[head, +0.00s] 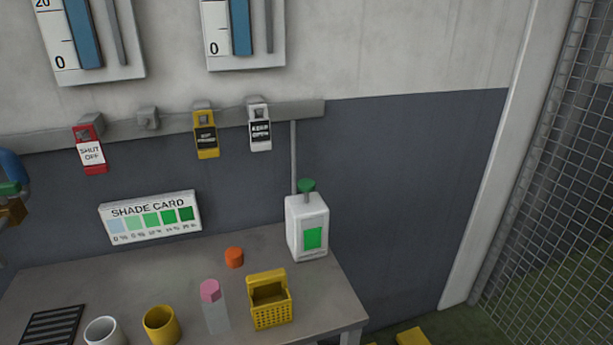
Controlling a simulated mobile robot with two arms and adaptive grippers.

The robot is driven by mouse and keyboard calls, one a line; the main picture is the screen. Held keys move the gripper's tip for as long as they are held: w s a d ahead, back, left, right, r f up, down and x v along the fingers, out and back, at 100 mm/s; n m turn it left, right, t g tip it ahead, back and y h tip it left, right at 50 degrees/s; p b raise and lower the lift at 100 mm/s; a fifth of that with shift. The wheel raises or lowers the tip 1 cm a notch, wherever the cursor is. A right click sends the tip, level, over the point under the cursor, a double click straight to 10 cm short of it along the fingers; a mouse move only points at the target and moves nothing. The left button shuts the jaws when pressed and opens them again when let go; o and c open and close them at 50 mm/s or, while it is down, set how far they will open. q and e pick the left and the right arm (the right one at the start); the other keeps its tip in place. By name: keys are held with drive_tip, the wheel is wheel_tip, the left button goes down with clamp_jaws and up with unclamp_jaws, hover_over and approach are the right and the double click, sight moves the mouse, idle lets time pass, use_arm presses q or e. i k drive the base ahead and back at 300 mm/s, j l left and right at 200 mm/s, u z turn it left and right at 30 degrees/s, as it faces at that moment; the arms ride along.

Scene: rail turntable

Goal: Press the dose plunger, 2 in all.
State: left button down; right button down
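The dose plunger (307,186) is a green knob on a short stem. It stands on top of a white dispenser bottle (307,217) with a green label (313,238). The bottle is upright at the back right of the grey bench, against the wall. The plunger looks raised above the bottle top. Neither of my grippers shows in the head view.
On the bench (70,282) stand a yellow basket (271,312), a pink-capped clear bottle (215,312), an orange cap (234,257), a yellow cup (161,328) and a white cup (103,331). A shade card (152,217) stands behind. Tags hang from a wall rail (300,110).

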sight(305, 185)
drive_tip(key=i, duration=0.9)
